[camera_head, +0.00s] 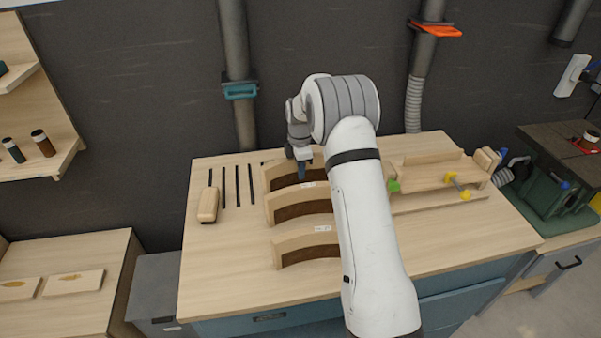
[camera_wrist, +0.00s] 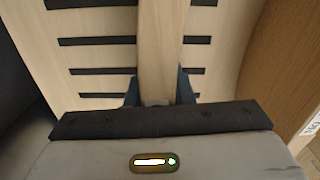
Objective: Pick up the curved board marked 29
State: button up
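Three curved pale wooden boards with brown inner faces stand on the workbench in the head view: a far one (camera_head: 268,177), a middle one (camera_head: 272,207) and a near one (camera_head: 281,248). Small white labels show by them, but the numbers are too small to read, so I cannot tell which is 29. My gripper (camera_head: 302,172) points down at the far board. In the wrist view its blue fingers (camera_wrist: 160,92) lie on both sides of a pale board (camera_wrist: 159,45). Whether they press on it is hidden. My arm covers the boards' right ends.
Left of the boards are dark slots (camera_head: 237,186) in the bench top (camera_head: 230,265) and a wooden block (camera_head: 208,205). A wooden fixture with yellow knobs (camera_head: 464,195) stands to the right. The front-left bench top is clear.

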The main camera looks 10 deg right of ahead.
grip_shut()
jog(key=shift+r, duration=0.1)
